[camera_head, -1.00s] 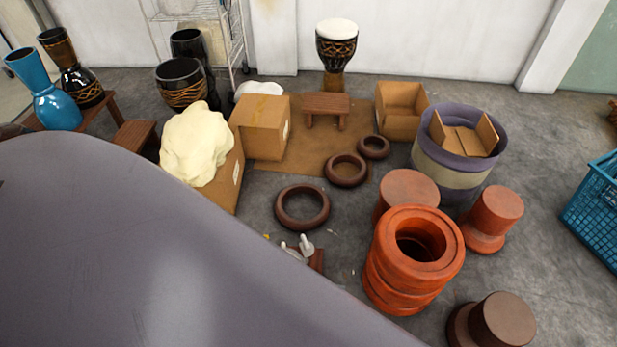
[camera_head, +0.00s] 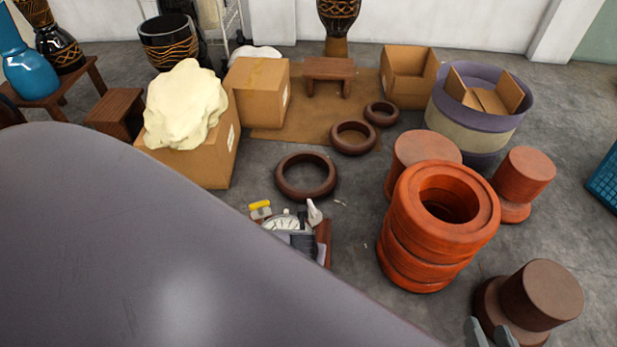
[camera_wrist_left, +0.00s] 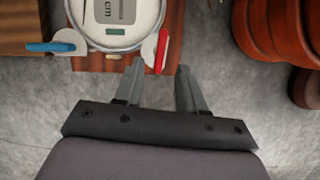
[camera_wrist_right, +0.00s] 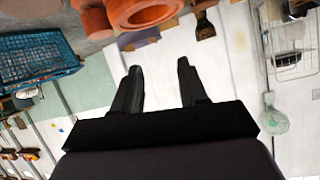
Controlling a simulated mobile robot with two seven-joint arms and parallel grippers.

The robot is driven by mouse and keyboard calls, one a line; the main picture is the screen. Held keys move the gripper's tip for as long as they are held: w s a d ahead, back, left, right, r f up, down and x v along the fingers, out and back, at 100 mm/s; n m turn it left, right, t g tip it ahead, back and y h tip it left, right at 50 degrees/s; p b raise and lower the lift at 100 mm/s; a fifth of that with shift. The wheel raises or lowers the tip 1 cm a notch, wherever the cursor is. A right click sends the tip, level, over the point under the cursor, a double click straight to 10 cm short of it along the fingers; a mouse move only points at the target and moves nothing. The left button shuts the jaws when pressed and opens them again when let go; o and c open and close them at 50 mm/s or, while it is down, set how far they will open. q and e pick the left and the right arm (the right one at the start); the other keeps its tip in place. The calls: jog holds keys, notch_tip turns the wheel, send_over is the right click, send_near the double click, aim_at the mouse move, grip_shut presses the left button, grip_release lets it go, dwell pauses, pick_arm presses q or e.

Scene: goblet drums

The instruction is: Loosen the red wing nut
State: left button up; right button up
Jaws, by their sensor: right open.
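The red wing nut (camera_wrist_left: 161,51) stands at the right edge of a round dial gauge (camera_wrist_left: 122,38) in the left wrist view. In the head view the gauge (camera_head: 285,223) shows partly, and my left fingers are hidden behind my large grey arm. My right gripper (camera_wrist_right: 160,66) is open and empty; its fingertips also show at the bottom right of the head view (camera_head: 490,333).
A blue wing nut (camera_wrist_left: 50,47) is at the gauge's left. An orange ringed stack (camera_head: 425,262) and a brown drum form (camera_head: 540,295) stand to the right. A dark ring (camera_head: 306,194) lies behind the gauge. Bare floor separates gauge and stack.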

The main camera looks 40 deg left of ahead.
pick_arm(q)
jog(key=b+x, duration=0.3)
jog(key=x, duration=0.2)
jog(key=shift+s, duration=0.1)
jog(key=shift+w+a+f+b, duration=0.1)
jog(key=shift+w+f+b, duration=0.2)
jog(key=shift+f, duration=0.35)
pick_arm(e)
jog(key=shift+w+a+f+m+y, duration=0.15)
jog(key=shift+a+y, duration=0.2)
jog(key=shift+a, duration=0.2)
jog(key=shift+w+a+f+m+y, duration=0.15)
jog(key=shift+a+y, duration=0.15)
jog(key=shift+a, duration=0.25)
jog(key=shift+w+a+f+m+y, duration=0.15)
jog(key=shift+a+y, duration=0.2)
jog(key=shift+a, duration=0.2)
jog(key=shift+r, duration=0.1)
pick_arm(q)
grip_shut()
